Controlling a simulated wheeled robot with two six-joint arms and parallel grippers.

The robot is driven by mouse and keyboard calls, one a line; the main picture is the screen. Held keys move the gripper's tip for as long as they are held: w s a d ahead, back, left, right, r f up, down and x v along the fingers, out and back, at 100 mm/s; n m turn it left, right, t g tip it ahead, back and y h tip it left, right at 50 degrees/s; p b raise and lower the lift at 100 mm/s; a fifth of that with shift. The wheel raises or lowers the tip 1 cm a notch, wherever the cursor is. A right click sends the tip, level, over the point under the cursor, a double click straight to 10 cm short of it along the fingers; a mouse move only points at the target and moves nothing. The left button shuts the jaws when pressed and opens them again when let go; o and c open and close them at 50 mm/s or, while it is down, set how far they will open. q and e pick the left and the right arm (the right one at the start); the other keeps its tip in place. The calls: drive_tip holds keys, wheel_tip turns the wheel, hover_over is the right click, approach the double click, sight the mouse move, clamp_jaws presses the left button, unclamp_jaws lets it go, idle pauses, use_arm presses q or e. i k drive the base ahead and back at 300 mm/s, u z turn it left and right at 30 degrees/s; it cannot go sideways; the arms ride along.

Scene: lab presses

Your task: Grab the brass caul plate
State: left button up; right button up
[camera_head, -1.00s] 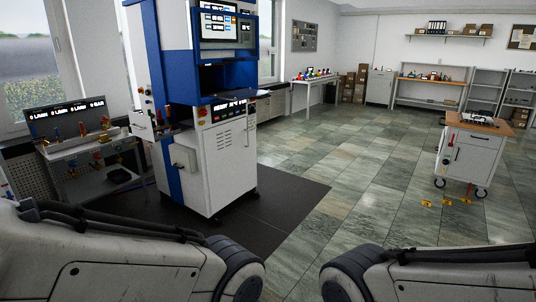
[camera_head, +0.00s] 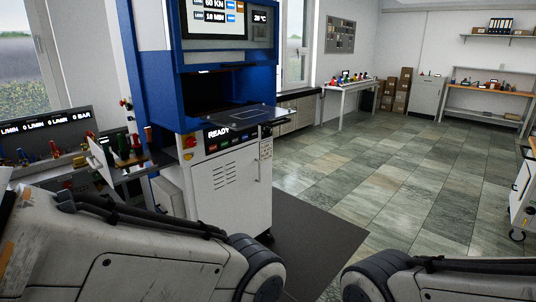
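I cannot make out a brass caul plate in this view. A blue and white press (camera_head: 222,185) stands left of the middle, with a dark open bay and a flat dark tray (camera_head: 238,117) jutting out of its front. Its panel reads READY. Both my grippers are out of the picture. Only thick upper links of my two arms show along the bottom edge, and they hide part of the floor and of the press's left side.
A bench (camera_head: 75,178) with gauges and coloured fittings stands left of the press. A dark mat (camera_head: 305,240) lies before the press. A white wheeled cart (camera_head: 525,195) is cut off at the right edge. Tiled floor (camera_head: 370,180) is clear between them. Tables and boxes line the back.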

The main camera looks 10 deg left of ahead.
sight(136, 160)
drive_tip(key=u, duration=0.6)
drive_tip(key=i, duration=2.15)
drive_tip(key=u, duration=0.8)
